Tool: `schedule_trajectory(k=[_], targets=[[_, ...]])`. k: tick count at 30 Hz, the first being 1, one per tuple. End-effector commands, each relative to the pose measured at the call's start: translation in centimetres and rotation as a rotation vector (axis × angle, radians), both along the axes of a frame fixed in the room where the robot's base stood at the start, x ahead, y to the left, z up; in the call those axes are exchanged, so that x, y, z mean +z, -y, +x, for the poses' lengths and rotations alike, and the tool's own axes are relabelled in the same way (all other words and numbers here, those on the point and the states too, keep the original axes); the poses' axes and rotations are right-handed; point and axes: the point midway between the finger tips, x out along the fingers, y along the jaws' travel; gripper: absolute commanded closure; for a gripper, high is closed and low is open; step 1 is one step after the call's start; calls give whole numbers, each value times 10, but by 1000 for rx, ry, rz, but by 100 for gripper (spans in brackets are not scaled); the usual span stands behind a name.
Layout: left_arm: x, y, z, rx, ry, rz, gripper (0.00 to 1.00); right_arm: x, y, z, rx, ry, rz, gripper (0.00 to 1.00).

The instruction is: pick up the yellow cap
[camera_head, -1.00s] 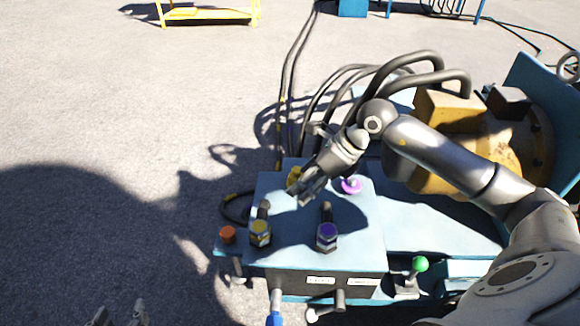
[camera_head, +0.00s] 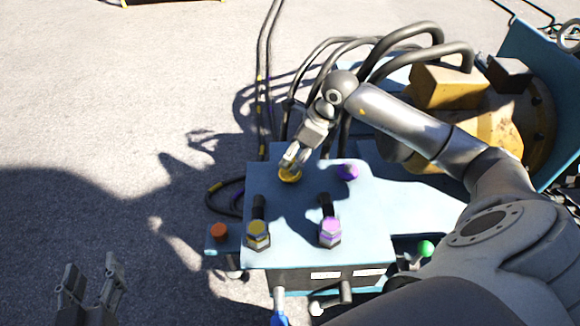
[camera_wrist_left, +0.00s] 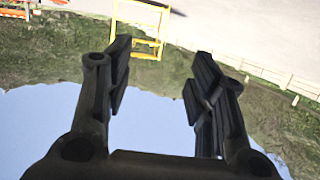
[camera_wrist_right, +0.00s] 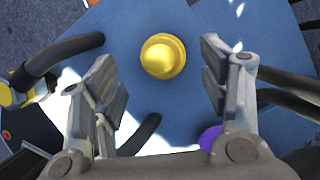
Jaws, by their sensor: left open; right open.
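The yellow cap (camera_head: 290,175) sits at the back left of the blue panel top, partly hidden by my right gripper (camera_head: 292,158) in the head view. In the right wrist view the round yellow cap (camera_wrist_right: 163,56) lies between and just beyond the open fingers of my right gripper (camera_wrist_right: 168,85), with nothing held. My left gripper (camera_head: 88,285) is open and empty at the lower left of the head view, over the pavement and well away from the panel. In the left wrist view its fingers (camera_wrist_left: 160,90) are apart with nothing between them.
On the blue panel (camera_head: 290,212) a purple cap (camera_head: 348,172) sits right of the yellow cap. A yellow-ended connector (camera_head: 258,234) and a purple-ended connector (camera_head: 330,232) stand nearer the front. An orange knob (camera_head: 218,231) is at left. Dark hoses (camera_head: 265,80) run behind the panel.

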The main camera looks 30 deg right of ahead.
Motion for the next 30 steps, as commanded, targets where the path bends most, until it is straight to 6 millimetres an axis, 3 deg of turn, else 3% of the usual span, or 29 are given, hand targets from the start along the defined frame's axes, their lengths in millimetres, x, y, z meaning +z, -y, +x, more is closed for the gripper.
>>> schedule_trajectory(k=[12,24,30], targets=[[58,12,11,-21,316,-80,50,-40,-8,12,0,-1,2,32],[69,13,10,-23,369,-94,50,-46,-9,14,-1,0,0,32],[69,13,10,-23,368,-94,50,-45,-9,14,-1,0,0,57]])
